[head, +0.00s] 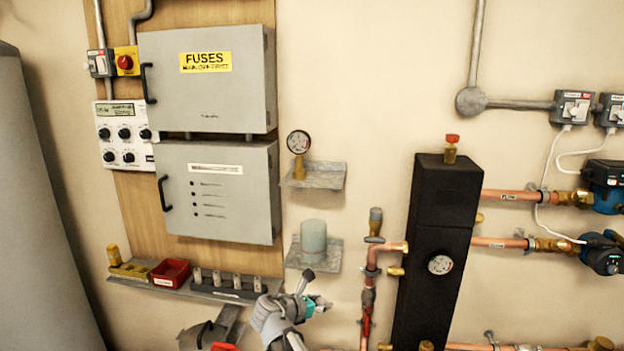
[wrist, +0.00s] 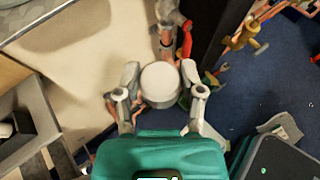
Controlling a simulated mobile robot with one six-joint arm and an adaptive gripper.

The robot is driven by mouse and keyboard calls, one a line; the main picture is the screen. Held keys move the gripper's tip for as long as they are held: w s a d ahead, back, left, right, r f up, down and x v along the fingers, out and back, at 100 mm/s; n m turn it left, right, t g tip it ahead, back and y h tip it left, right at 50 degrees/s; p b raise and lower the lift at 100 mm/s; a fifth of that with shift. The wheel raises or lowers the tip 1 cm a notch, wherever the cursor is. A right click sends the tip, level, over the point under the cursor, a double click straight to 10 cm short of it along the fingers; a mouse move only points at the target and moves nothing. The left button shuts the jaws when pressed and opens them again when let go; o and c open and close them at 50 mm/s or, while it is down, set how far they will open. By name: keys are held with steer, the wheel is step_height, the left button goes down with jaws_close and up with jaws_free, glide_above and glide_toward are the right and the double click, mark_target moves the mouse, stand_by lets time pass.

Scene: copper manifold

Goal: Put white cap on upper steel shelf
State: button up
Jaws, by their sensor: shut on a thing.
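A white round cap (wrist: 160,82) sits between the two fingers of my gripper (wrist: 160,92) in the wrist view. The gripper is shut on it. In the head view my gripper (head: 312,297) is at the lower middle, below the lower steel shelf; I cannot make out the cap there. The upper steel shelf (head: 325,181) is on the wall right of the grey boxes. A brass-stemmed gauge (head: 299,150) stands on its left part, and its right part looks bare.
The lower shelf (head: 325,262) holds a pale grey-green cylinder (head: 313,236). Copper pipework (head: 371,265) and a black column (head: 440,215) stand to the right. A long ledge (head: 190,292) at left carries a red bin (head: 170,272) and small fittings.

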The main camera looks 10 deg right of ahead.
steer(key=shift+r, duration=0.15)
step_height(320, 180, up, 46)
steer(key=w+a+m+g+h+p, duration=0.1)
steer(key=a+m+p, duration=0.1)
steer(key=p, duration=4.3)
steer(key=shift+w+f+g+p, duration=0.2)
steer(key=shift+g+p, duration=0.2)
steer(key=b, duration=0.9)
glide_above(331, 180)
steer(key=f, duration=0.6)
steer(key=s+f, duration=0.1)
steer(key=f, duration=0.2)
steer(key=shift+a+f, duration=0.1)
steer(key=shift+a, duration=0.15)
steer(key=shift+w+d+f+b, duration=0.2)
steer(key=shift+w+f+b, duration=0.2)
steer(key=shift+f+b, duration=1.6)
steer(key=shift+b, duration=0.05)
